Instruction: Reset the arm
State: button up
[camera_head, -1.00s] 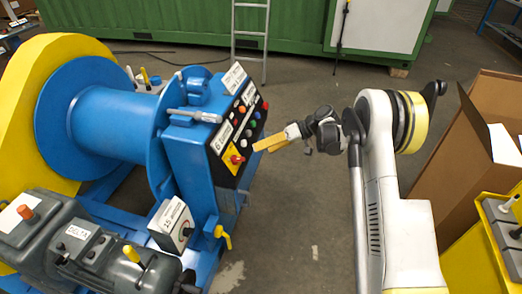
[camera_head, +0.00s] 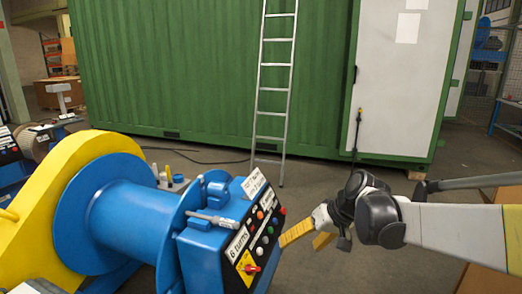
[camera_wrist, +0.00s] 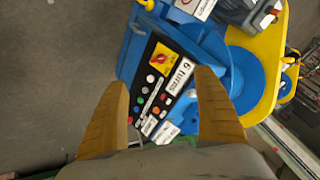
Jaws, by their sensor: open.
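My gripper (camera_head: 312,237) is at the right of the head view, in front of the control panel (camera_head: 255,237) of the blue winch (camera_head: 128,215). Its yellow fingers point left toward the panel and look apart from it. In the wrist view my gripper (camera_wrist: 160,95) is open, with two yellow-brown fingers spread and nothing between them but the view of the panel (camera_wrist: 155,95). The panel has several coloured buttons, a red switch (camera_wrist: 160,60) on a yellow plate and a "6 turns" label. My arm reaches in from the right edge of the head view.
A green container (camera_head: 200,70) with a leaning ladder (camera_head: 273,90) and a white door (camera_head: 405,75) stands behind. A yellow guard (camera_head: 40,200) flanks the drum. Cardboard boxes (camera_head: 490,280) are at lower right. Grey floor (camera_head: 370,275) is open between the panel and boxes.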

jog(key=s+d+m+t+h, duration=0.1)
jog(key=s+d, duration=0.3)
jog(key=s, duration=0.8)
jog(key=s+d+r+m+t+h, duration=0.1)
jog(key=s+d+h, duration=0.3)
jog(key=s, duration=0.8)
jog(key=shift+m+t+h, duration=0.3)
jog(key=shift+t, duration=0.2)
